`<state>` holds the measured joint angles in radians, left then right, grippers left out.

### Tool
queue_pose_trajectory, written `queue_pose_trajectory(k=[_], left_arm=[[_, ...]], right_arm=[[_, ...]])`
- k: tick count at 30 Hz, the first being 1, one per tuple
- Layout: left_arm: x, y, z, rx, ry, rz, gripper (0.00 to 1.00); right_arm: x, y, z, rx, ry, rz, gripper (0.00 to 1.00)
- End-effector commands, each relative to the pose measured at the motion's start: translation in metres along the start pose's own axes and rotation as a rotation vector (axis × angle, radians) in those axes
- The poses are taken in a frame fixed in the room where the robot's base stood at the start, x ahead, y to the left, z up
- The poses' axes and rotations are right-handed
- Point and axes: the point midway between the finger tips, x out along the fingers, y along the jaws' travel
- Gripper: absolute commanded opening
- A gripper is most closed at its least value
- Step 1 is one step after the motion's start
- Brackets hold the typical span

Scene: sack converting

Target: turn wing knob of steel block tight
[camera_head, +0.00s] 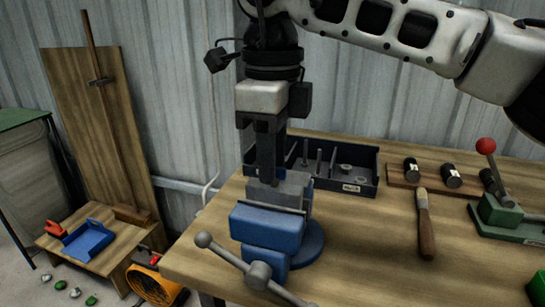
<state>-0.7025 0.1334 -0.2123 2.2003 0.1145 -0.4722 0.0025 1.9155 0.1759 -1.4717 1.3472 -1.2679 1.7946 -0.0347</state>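A grey steel block (293,190) sits clamped in the jaws of a blue vise (268,232) near the left end of the workbench. My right gripper (270,178) points straight down from above, with its dark fingertips at the top of the block. A small blue part (281,173) shows beside the fingers at the block's top; I cannot tell if it is the wing knob. The fingers hide most of that spot, so I cannot see whether they are open or shut on the knob. My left gripper is not in view.
A dark parts tray (367,188) stands behind the vise. The vise handle (230,262) sticks out toward the front. A wooden-handled tool (426,225) and a green clamp with a red ball (508,215) lie to the right.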

Motion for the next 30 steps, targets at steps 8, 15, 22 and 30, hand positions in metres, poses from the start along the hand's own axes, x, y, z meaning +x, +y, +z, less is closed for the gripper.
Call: queue_pose_trajectory(k=[8,15,22,30], left_arm=[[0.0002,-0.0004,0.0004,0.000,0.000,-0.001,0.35],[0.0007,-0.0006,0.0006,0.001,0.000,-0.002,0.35],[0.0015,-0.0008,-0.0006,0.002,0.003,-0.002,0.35],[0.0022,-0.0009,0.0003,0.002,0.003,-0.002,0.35]], right_arm=[[0.0032,-0.0002,0.0000,0.001,-0.001,0.000,0.30],[0.0029,-0.0002,0.0000,0.001,-0.001,0.000,0.00],[0.0028,-0.0001,0.0000,0.012,0.000,0.000,0.00],[0.0030,-0.0005,0.0000,0.120,0.001,0.000,0.00]])
